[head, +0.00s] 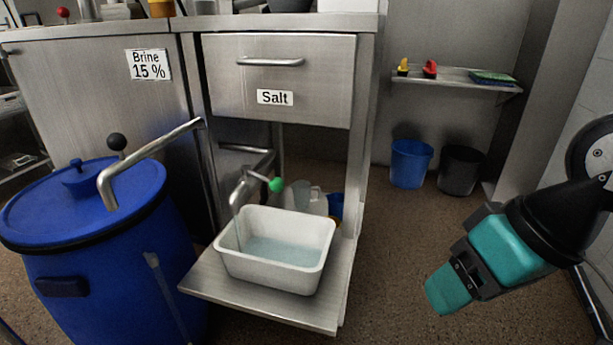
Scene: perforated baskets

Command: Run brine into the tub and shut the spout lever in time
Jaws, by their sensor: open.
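A white rectangular tub (317,262) stands on a metal shelf below the salt drawer, with pale bluish liquid covering its bottom. A bent metal spout (240,192) reaches over the tub's back left corner. A lever with a green knob (275,185) sits at this spout, just behind the tub. The label "Brine 15 %" (149,64) is on the steel cabinet at upper left. My gripper (448,292), with teal fingers, is open and empty at the right, well apart from tub and lever.
A blue lidded barrel (100,260) stands at left. A bent pipe (150,150) and a black-knobbed lever (117,142) are above it. The salt drawer (320,75) overhangs the tub. Blue and black bins (410,163) stand at the back wall. The floor between tub and gripper is clear.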

